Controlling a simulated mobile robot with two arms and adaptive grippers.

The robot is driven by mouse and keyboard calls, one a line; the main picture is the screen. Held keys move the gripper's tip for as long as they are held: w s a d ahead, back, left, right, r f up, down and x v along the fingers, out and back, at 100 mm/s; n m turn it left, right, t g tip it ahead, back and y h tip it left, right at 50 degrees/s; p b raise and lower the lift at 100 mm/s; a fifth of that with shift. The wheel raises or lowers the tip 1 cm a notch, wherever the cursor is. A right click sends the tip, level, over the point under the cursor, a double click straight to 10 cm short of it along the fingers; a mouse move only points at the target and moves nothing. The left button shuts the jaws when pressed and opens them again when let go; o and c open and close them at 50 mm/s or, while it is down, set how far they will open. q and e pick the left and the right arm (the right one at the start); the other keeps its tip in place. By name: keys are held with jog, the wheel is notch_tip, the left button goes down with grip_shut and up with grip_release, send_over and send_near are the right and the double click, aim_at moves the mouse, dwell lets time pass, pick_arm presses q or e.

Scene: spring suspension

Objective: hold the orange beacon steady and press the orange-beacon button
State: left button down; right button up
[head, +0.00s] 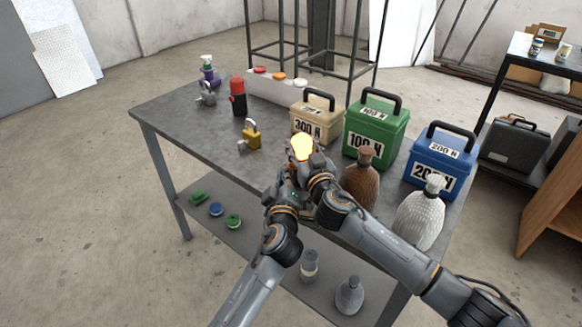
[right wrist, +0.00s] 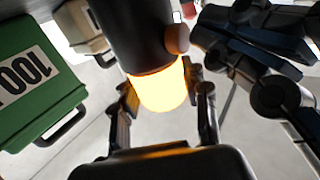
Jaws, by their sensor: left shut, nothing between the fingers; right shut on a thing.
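The orange beacon (head: 302,147) glows bright yellow-orange above the front of the table. In the right wrist view, its lit lens (right wrist: 160,90) points down from a dark cylindrical body (right wrist: 135,35). My right gripper (right wrist: 160,102) is shut on the beacon, with a finger on each side. A small round pinkish button (right wrist: 177,39) sticks out of the body's side. My left gripper (right wrist: 205,28) is shut and empty close beside that button; I cannot tell if it touches. In the head view, my left gripper (head: 294,180) is just below the beacon and partly overlaps my right gripper (head: 307,165).
On the table (head: 180,105) stand beige (head: 314,122), green (head: 375,130) and blue (head: 438,165) weight boxes. Brown (head: 360,180) and white (head: 420,215) bottles are near my right arm. A yellow padlock (head: 251,135), a red-black cylinder (head: 238,97) and a white strip with coloured domes (head: 276,88) are further left.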

pick_arm(q)
jog(key=shift+w+d, duration=0.15)
jog(key=shift+w, duration=0.35)
dwell(0.4)
dwell(0.5)
jog(key=shift+s+a, duration=0.7)
jog(key=shift+s, duration=0.2)
jog(key=shift+s+a, duration=0.15)
jog(key=shift+s, duration=0.15)
jog(key=s+a, duration=0.2)
jog(key=s, duration=0.1)
jog(key=shift+s+a, duration=0.25)
jog(key=shift+r, duration=0.1)
dwell(1.2)
